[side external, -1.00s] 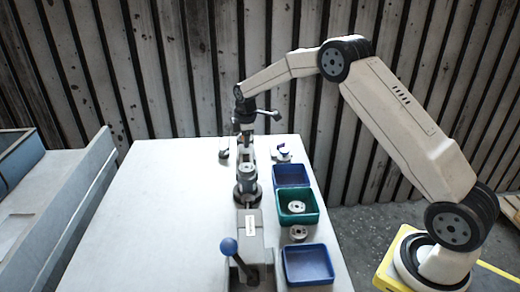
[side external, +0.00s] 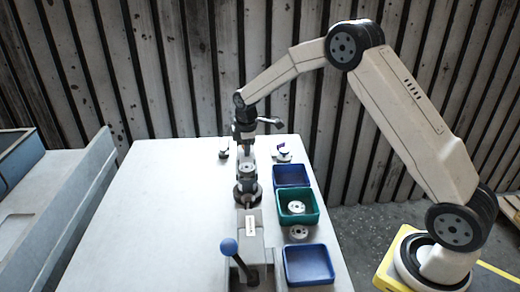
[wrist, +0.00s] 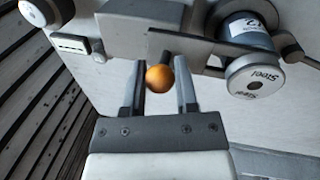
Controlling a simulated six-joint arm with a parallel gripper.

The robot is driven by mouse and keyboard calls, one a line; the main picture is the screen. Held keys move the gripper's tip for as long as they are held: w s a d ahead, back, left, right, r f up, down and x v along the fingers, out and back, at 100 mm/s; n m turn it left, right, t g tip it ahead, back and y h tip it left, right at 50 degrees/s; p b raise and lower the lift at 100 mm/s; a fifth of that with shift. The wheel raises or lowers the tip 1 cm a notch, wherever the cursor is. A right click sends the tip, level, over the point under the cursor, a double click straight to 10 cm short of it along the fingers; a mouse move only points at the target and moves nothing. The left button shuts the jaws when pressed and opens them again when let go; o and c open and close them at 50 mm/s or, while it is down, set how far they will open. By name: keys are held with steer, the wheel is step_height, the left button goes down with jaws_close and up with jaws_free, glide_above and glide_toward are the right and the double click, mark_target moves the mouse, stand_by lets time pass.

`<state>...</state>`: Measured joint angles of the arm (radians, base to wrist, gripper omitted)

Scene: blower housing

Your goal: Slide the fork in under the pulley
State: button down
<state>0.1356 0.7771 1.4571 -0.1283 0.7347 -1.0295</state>
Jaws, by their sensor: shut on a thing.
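The fork is a flat grey plate (wrist: 180,46) with a short dark stem and an orange ball knob (wrist: 160,78). My gripper (wrist: 160,85) is shut on the fork at its knob end, one finger on each side. In the side view my gripper (side external: 245,143) points down just behind the upright round part (side external: 247,170) on the fixture. The fork is mostly hidden there.
A fixture with a blue ball lever (side external: 229,247) stands nearest the camera. Along the right lie a blue bin (side external: 291,166), a green bin (side external: 280,219) holding a round metal part, and another blue bin (side external: 308,282). The table's left side (side external: 160,220) is clear.

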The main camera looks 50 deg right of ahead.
mark_target(247, 160)
steer(key=shift+s+a, duration=0.2)
steer(key=shift+a, duration=0.05)
steer(key=shift+c, duration=1.9)
jaws_free()
steer(key=shift+r, duration=0.1)
steer(key=shift+r, duration=0.45)
step_height(247, 160, up, 7)
steer(key=s, duration=0.1)
steer(key=shift+a+f, duration=0.2)
steer(key=shift+a, duration=0.2)
steer(key=shift+s, duration=0.2)
